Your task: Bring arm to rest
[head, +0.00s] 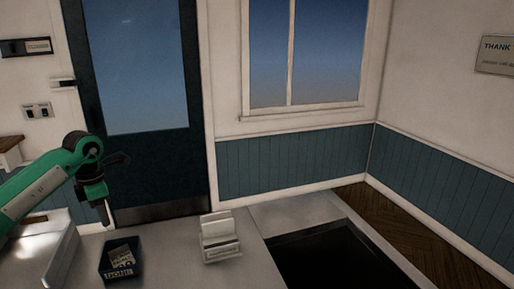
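My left arm comes in from the left in the head view, green with dark joints. Its gripper (104,213) points down above the light counter (175,258), a little behind a small dark bin. The fingertips are small and seen edge-on, so I cannot tell whether they are open or shut. I see nothing held between them. My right arm and gripper are not in view.
The dark bin (120,272) holds packets or cards. A white card holder (220,240) stands right of it. A dark recessed opening (335,258) lies at the right. A door (145,80), a window (305,55) and a wall sign (496,55) are behind.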

